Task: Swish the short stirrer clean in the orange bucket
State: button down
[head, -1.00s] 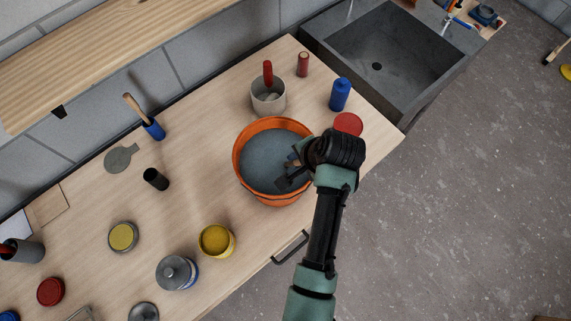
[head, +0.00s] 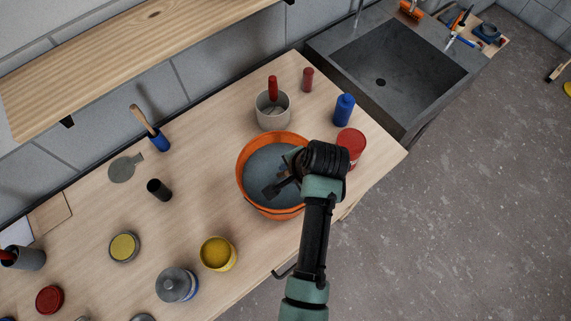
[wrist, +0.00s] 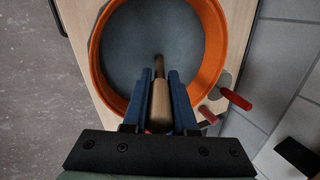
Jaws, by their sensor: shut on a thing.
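The orange bucket (head: 242,185) stands on the wooden worktop with grey liquid in it; its orange rim (wrist: 213,45) rings most of the wrist view. My gripper (head: 279,183) reaches in over the bucket's right side in the head view. In the wrist view my gripper (wrist: 155,78) is shut on the wooden handle of the short stirrer (wrist: 159,105). The stirrer's thin far end points down to the grey liquid inside the bucket; its tip cannot be made out. My wrist hides part of the bucket's right rim in the head view.
A grey pot (head: 273,117) with a red-handled tool stands just behind the bucket. A blue bottle (head: 343,110) and a red tin (head: 351,143) stand to the right. A yellow tin (head: 217,254) is at front left. The sink (head: 400,75) lies beyond the worktop.

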dwell(0.5)
jog(key=v, duration=1)
jog(key=shift+r, duration=0.2)
dwell(0.4)
jog(key=shift+s, duration=0.1)
dwell(0.5)
jog(key=shift+r, duration=2.5)
jog(key=shift+d, duration=0.1)
